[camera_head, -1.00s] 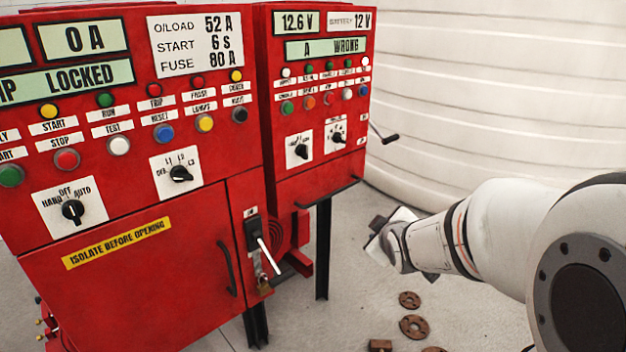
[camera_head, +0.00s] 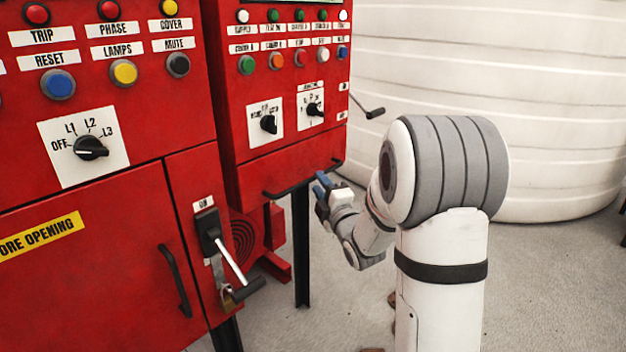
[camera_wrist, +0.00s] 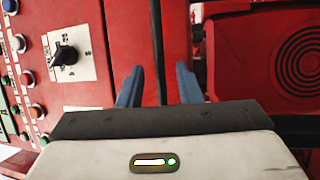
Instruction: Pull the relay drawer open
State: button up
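The relay drawer appears to be the red panel (camera_head: 291,170) low on the right cabinet, below the selector switches, with a black bar handle (camera_head: 290,190) along its lower edge. It sits flush with the cabinet. My gripper (camera_head: 321,184) is at the right end of this handle. In the wrist view the drawer front (camera_wrist: 128,40) shows turned on its side, with the handle (camera_wrist: 157,50) upright in the picture. My two blue fingers (camera_wrist: 158,88) are apart, one on each side of the handle's line. I cannot tell whether they reach around the bar.
A lever switch (camera_head: 228,255) with a padlock and a door handle (camera_head: 175,280) are on the left cabinet. A crank (camera_head: 368,108) juts from the right cabinet's side. A black leg (camera_head: 301,245) stands below the drawer. A large white tank (camera_head: 480,60) is behind.

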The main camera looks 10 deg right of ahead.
aim_at(315, 178)
jog(key=shift+x, duration=1.9)
grip_shut()
